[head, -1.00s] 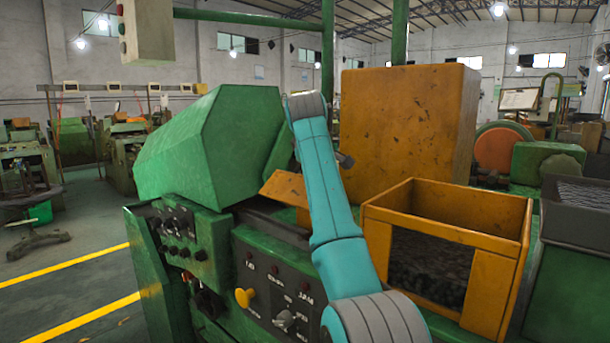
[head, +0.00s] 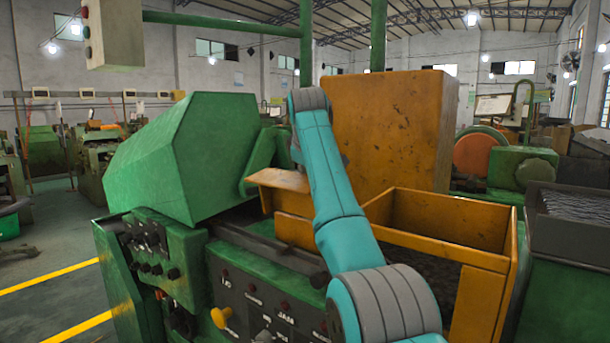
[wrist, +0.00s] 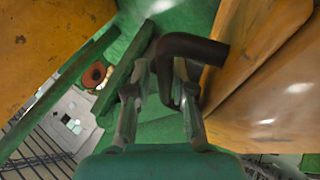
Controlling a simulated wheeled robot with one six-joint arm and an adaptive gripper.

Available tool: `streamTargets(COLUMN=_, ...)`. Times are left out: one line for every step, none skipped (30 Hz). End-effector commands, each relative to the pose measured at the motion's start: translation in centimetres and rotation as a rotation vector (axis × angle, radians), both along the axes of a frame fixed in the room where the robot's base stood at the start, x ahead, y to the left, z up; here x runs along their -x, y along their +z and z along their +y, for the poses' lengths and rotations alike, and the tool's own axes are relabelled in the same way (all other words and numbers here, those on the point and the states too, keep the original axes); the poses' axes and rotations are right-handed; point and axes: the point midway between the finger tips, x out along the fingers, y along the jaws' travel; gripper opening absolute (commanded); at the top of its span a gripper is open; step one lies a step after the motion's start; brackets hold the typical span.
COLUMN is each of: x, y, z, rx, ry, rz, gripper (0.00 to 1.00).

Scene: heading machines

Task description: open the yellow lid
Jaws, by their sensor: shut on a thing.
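In the wrist view, my gripper (wrist: 160,95) is shut on a dark bent handle (wrist: 195,48). The handle's end runs down between the fingers. Its other end meets a worn yellow panel (wrist: 245,40) at the right, which appears to be part of the yellow lid. In the head view, a large yellow cover (head: 390,130) stands upright behind my teal arm. I cannot tell for sure that it is the same panel. My gripper and the handle are hidden behind the arm in the head view.
A green angular hood (head: 180,160) stands at the left, above a control panel (head: 260,310) with knobs. A small yellow plate (head: 280,179) lies beside my arm. An open yellow bin (head: 490,285) is at the right, beside a dark tray (head: 570,215). Floor shows at the left.

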Motion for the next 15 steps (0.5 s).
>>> streamTargets(x=-0.56, y=-0.42, z=-0.9, rx=0.006, ry=-0.011, rz=-0.009, gripper=0.0)
streamTargets(x=-0.59, y=-0.48, z=-0.95, rx=0.006, ry=-0.012, rz=-0.009, gripper=0.0)
streamTargets(x=-0.63, y=-0.57, z=-1.0, rx=0.007, ry=-0.012, rz=-0.008, gripper=0.0)
streamTargets(x=-0.65, y=-0.63, z=-1.05, rx=0.006, ry=-0.013, rz=-0.008, gripper=0.0)
streamTargets(x=-0.66, y=-0.68, z=-1.08, rx=0.007, ry=-0.013, rz=-0.007, gripper=0.0)
streamTargets(x=-0.68, y=-0.75, z=-1.12, rx=0.007, ry=-0.014, rz=-0.007, gripper=0.0)
streamTargets(x=-0.68, y=-0.81, z=-1.12, rx=0.007, ry=-0.014, rz=-0.005, gripper=0.0)
streamTargets(x=-0.69, y=-0.86, z=-1.13, rx=0.008, ry=-0.015, rz=-0.005, gripper=0.0)
streamTargets(x=-0.7, y=-0.92, z=-1.13, rx=0.008, ry=-0.014, rz=-0.004, gripper=0.0)
streamTargets(x=-0.7, y=-0.97, z=-1.14, rx=0.008, ry=-0.015, rz=-0.003, gripper=0.0)
streamTargets(x=-0.7, y=-1.02, z=-1.13, rx=0.008, ry=-0.015, rz=-0.002, gripper=0.0)
streamTargets(x=-0.71, y=-1.07, z=-1.13, rx=0.009, ry=-0.015, rz=-0.002, gripper=0.0)
streamTargets(x=-0.72, y=-1.08, z=-1.13, rx=0.009, ry=-0.015, rz=-0.002, gripper=0.0)
streamTargets(x=-0.71, y=-1.09, z=-1.13, rx=0.008, ry=-0.015, rz=-0.001, gripper=0.0)
streamTargets(x=-0.71, y=-1.11, z=-1.13, rx=0.008, ry=-0.015, rz=-0.001, gripper=0.0)
